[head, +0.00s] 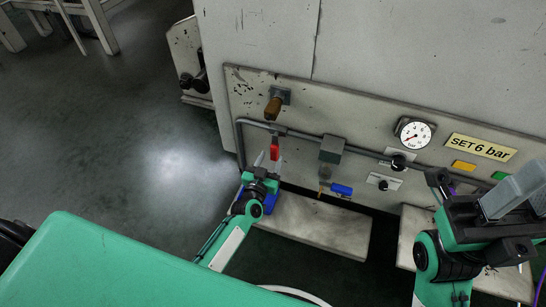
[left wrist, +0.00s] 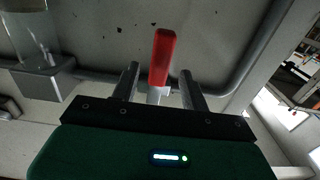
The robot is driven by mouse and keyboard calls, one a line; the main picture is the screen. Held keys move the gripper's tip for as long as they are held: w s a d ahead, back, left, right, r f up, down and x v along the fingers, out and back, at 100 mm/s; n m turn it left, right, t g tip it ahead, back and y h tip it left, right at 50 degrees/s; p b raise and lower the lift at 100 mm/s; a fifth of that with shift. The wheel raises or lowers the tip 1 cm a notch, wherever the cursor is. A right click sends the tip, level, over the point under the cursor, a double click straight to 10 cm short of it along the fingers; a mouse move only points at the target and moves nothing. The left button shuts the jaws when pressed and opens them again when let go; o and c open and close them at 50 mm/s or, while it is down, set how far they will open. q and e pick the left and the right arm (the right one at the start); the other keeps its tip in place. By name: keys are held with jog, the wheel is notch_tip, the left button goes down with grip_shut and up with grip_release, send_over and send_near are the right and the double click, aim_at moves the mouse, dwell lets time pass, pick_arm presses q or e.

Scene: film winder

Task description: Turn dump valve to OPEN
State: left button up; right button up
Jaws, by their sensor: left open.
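A red valve handle (head: 275,151) hangs down from the grey pipe on the panel. No label beside it can be read. My left gripper (head: 267,164) is open just below it. In the left wrist view the red handle (left wrist: 162,58) appears between the two spread fingers of my left gripper (left wrist: 160,84), with room on both sides. I cannot tell whether it touches a finger. A blue lever (head: 341,190) lies sideways lower on the panel, to the right. My right gripper (head: 514,194) is at the right edge, away from both handles; its finger gap is unclear.
A gauge (head: 415,133), a "SET 6 bar" sign (head: 481,148) and black knobs are to the right. The grey pipe (head: 312,139) runs along the panel. Open floor (head: 130,130) lies to the left.

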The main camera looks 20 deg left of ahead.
aim_at(273, 154)
pick_arm(q)
jog(key=shift+w+b, duration=0.4)
jog(key=shift+w, duration=1.15)
grip_shut()
